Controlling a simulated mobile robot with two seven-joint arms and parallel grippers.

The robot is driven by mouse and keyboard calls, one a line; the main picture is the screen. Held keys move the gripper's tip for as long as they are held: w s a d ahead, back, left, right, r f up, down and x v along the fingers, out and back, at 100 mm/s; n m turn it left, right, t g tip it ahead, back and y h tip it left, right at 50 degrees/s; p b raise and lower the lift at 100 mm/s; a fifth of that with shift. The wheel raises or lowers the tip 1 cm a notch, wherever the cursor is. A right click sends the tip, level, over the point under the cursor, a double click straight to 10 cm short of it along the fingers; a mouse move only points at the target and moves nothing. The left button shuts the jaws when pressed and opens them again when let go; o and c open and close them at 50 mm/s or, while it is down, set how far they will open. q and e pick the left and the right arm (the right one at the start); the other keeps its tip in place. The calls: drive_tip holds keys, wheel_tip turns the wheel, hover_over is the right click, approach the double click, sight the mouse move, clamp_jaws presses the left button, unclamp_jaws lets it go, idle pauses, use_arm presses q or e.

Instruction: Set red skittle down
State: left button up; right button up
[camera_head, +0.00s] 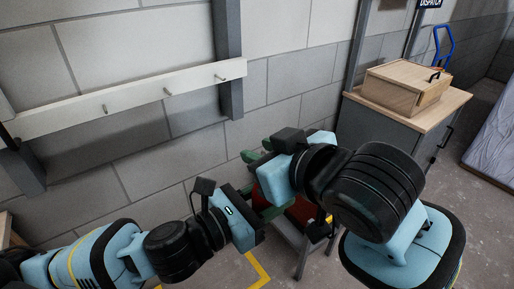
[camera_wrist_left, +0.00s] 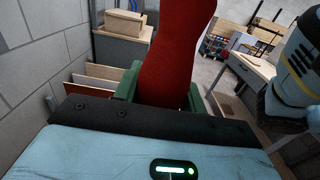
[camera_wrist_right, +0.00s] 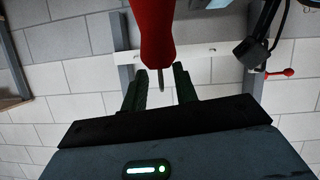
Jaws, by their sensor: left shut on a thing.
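The red skittle (camera_wrist_left: 172,50) stands between the green fingers of my left gripper (camera_wrist_left: 162,92) in the left wrist view, and the fingers are shut on its body. In the head view my left gripper (camera_head: 270,212) is low in the middle, and the skittle (camera_head: 300,209) is largely hidden by my arms. My right gripper (camera_wrist_right: 160,88) has its green fingers apart. In the right wrist view the skittle's tapered end (camera_wrist_right: 156,35) points between those fingers, with gaps on both sides and no clear contact.
A pale batten (camera_head: 130,105) with several pegs runs along the block wall. A grey cabinet (camera_head: 400,135) with a wooden box (camera_head: 405,88) stands at the right. A grey stand (camera_head: 304,250) is partly hidden under my right arm. Yellow tape (camera_head: 259,270) marks the floor.

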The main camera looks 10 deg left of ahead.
drive_tip(key=shift+x, duration=1.1)
drive_tip(key=shift+c, duration=0.3)
clamp_jaws()
use_arm(q)
drive_tip(key=o, duration=1)
drive_tip(key=shift+c, duration=0.2)
